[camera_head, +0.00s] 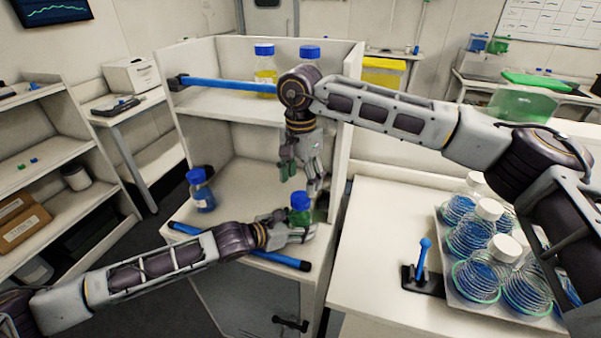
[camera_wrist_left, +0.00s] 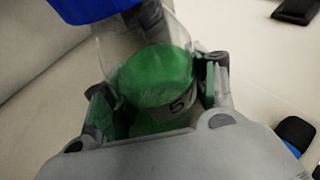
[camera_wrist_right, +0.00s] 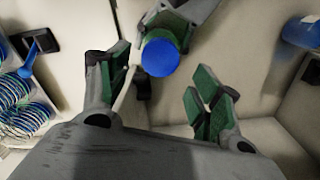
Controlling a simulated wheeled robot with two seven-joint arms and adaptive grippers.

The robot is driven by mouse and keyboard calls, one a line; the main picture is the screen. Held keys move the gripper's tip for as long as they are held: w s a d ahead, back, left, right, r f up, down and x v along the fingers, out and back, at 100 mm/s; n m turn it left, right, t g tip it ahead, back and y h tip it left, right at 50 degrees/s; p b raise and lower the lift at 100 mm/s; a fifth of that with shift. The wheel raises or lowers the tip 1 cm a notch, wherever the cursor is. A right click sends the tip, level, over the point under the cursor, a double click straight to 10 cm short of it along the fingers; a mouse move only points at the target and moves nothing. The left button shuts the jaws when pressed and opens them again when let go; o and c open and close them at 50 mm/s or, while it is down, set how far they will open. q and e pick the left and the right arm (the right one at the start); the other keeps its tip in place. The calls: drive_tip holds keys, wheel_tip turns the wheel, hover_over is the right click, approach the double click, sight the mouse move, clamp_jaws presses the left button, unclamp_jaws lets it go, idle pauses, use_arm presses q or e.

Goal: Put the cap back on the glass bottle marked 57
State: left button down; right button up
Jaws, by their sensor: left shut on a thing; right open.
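The glass bottle (camera_head: 299,216) with green liquid stands upright near the front right of the lower shelf. A blue cap (camera_head: 300,200) sits at its top. In the left wrist view, the bottle (camera_wrist_left: 152,80) carries a label with a 5, the rest partly hidden, and the cap (camera_wrist_left: 95,8) shows at the top edge. My left gripper (camera_head: 298,232) is shut around the bottle's body. My right gripper (camera_head: 302,180) is open and empty above the bottle, pointing down. In the right wrist view, the cap (camera_wrist_right: 161,56) lies beyond and between the open fingers (camera_wrist_right: 155,85).
A blue-liquid bottle (camera_head: 201,190) stands left on the lower shelf. Yellow (camera_head: 265,68) and blue (camera_head: 310,54) bottles stand on the upper shelf. Blue bars (camera_head: 225,86) cross the shelf fronts. A flask tray (camera_head: 455,275) and blue-handled lever (camera_head: 422,268) occupy the right bench.

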sight(301, 197)
drive_tip(key=shift+f, duration=3.05)
drive_tip(key=c, duration=1.1)
drive_tip(key=shift+o, duration=0.2)
